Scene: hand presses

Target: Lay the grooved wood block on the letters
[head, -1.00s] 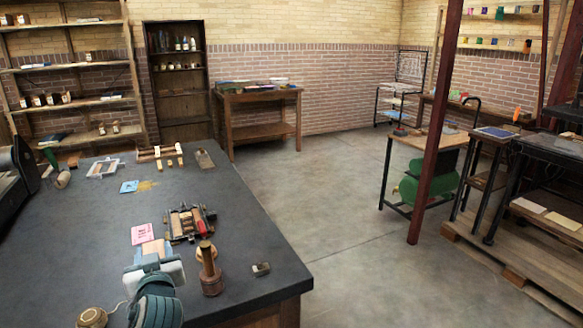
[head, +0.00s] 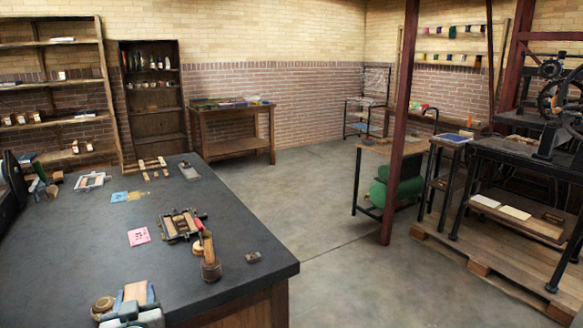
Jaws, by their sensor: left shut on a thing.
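My left gripper (head: 134,294) is low at the left of the head view, above the near part of the dark table. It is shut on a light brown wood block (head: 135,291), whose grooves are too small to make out. A small frame with wood pieces and metal parts (head: 181,225) lies on the table, farther back and to the right of the gripper, apart from it. Letters in it cannot be told one by one. My right gripper is not in view.
A wooden mallet (head: 210,262) stands just in front of the frame. A pink card (head: 138,236) lies left of the frame, and a small metal piece (head: 253,257) lies near the right table edge. A string ball (head: 102,305) is beside the gripper. The table front (head: 95,265) is mostly clear.

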